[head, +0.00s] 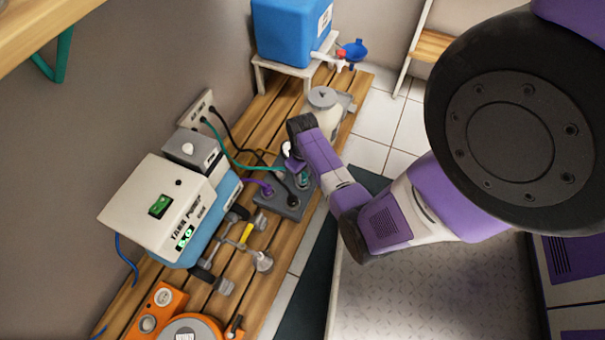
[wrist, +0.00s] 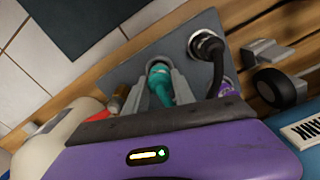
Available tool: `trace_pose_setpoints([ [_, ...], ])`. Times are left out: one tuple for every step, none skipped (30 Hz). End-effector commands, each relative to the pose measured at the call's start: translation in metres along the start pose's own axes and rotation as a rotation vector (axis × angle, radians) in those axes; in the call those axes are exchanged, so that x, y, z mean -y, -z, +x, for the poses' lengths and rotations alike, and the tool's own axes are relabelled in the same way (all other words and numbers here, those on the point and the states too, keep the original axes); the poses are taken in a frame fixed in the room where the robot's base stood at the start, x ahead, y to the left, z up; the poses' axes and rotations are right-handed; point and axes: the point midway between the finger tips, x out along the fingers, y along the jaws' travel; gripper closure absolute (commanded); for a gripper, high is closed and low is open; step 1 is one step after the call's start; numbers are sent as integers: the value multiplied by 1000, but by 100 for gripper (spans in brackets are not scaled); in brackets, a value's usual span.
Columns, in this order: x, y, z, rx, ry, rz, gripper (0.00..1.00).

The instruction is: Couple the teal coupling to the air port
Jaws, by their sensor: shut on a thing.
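The teal coupling (wrist: 160,85) is between the two pale fingers of my gripper (wrist: 163,88), which is shut on it. It is over the grey port plate (wrist: 128,72), with its far end at a round fitting. I cannot tell whether it is seated there or just in front of it; the air port itself is not clearly visible. In the head view my gripper (head: 296,165) is above the grey plate (head: 290,210), and a bit of teal (head: 304,178) shows beside it. A black coupling (wrist: 206,45) and a purple coupling (wrist: 226,88) sit on the plate to the right.
A white-and-blue unit (head: 158,208) stands left of the plate, near metal-and-black fittings (head: 240,238) on the slatted bench. A pale bottle (head: 322,112) and a blue tank (head: 290,32) stand behind. Teal (head: 238,165) and black hoses run from a wall plate (head: 197,108).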

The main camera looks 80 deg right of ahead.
Motion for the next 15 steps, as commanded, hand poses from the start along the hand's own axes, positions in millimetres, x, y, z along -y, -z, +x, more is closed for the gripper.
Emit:
trace_pose_setpoints([
  [0,0,0,0,0,0,100],
  [0,0,0,0,0,0,100],
  [0,0,0,0,0,0,100],
  [0,0,0,0,0,0,100],
  [0,0,0,0,0,0,100],
  [0,0,0,0,0,0,100],
  [0,0,0,0,0,0,100],
  [0,0,0,0,0,0,100],
  [0,0,1,0,0,0,100],
  [0,0,1,0,0,0,100],
  [0,0,2,0,0,0,100],
  [0,0,2,0,0,0,100],
  [0,0,3,0,0,0,100],
  [0,0,3,0,0,0,100],
  [0,0,4,0,0,0,100],
])
